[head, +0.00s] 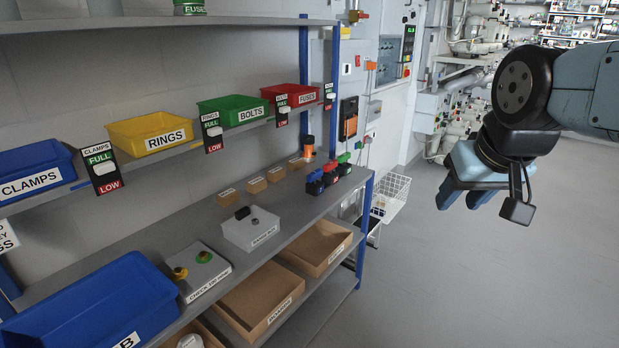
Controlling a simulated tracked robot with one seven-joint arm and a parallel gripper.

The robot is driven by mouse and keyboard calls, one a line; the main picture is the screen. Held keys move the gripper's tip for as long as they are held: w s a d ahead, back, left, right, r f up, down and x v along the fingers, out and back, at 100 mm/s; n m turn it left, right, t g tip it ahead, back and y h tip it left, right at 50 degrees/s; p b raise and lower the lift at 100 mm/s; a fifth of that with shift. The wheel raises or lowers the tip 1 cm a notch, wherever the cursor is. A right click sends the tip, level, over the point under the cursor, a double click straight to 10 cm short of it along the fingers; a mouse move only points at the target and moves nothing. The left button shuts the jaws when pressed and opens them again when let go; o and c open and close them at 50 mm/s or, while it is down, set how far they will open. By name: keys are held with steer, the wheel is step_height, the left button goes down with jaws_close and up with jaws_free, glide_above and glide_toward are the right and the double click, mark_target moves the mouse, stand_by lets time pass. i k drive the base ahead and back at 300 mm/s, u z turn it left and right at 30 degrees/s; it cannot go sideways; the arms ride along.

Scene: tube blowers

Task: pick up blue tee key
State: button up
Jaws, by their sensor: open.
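A small blue item (315,182), which looks like the blue tee key, sits at the right end of the grey middle shelf. It stands in a row with a similar red item (330,171) and green item (344,159), each with a dark lower part. Its exact shape is too small to make out. My gripper (466,197) is open and empty, pointing down over the floor to the right of the shelf, well apart from the blue item.
The middle shelf (205,225) also bears small cardboard boxes (257,185), an orange cylinder (308,147), a white box (250,231) and a large blue bin (95,305). Labelled bins hang above. A blue post (364,225) edges the shelf. A white wire basket (390,190) stands beyond; floor at right is clear.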

mark_target(311, 177)
steer(key=u, duration=0.05)
steer(key=i, duration=1)
steer(key=z, duration=0.05)
